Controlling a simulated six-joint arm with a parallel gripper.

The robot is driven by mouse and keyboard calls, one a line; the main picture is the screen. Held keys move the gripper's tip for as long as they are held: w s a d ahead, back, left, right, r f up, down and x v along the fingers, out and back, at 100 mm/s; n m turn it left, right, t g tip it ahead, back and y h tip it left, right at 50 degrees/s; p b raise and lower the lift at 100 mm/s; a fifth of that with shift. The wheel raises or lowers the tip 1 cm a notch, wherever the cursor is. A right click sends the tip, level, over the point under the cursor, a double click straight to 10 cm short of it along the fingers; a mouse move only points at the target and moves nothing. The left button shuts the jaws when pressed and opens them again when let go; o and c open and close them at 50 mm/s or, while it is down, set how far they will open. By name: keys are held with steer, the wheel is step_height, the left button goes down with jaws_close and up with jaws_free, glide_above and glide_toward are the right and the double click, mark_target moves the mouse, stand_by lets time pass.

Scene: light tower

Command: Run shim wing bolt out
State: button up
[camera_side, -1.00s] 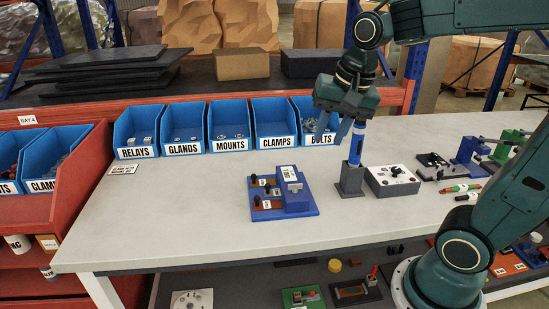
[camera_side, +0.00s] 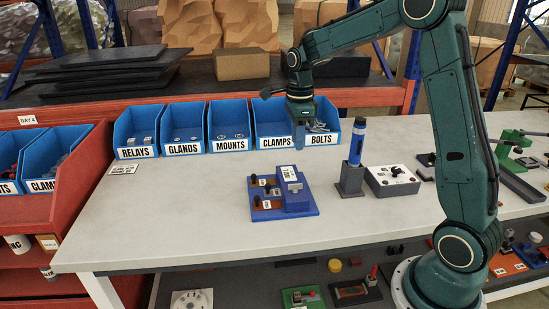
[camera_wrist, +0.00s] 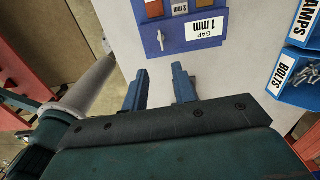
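The blue shim fixture (camera_side: 311,208) sits on the pale bench, with a raised blue block at its right and small orange shims with black knobs at its left. In the wrist view the fixture (camera_wrist: 222,38) carries a "GAP 1 mm" label. A small silver wing bolt (camera_wrist: 161,40) stands out beside that label; I cannot pick it out clearly in the side view. My gripper (camera_side: 298,144) hangs above and behind the fixture, in front of the CLAMPS bin. In the wrist view my gripper (camera_wrist: 160,70) has its two blue fingers apart, with nothing between them, short of the wing bolt.
A blue pen-like tool (camera_side: 356,140) stands in a grey holder (camera_side: 351,181) right of the fixture. A grey box with knobs (camera_side: 393,182) is beside it. Blue bins (camera_side: 183,125) line the back.

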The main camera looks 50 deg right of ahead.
mark_target(295, 187)
steer(key=shift+w+d+f, duration=0.15)
steer(key=shift+f, duration=0.05)
steer(key=shift+f, duration=6.85)
steer(key=shift+c, duration=0.5)
jaws_close()
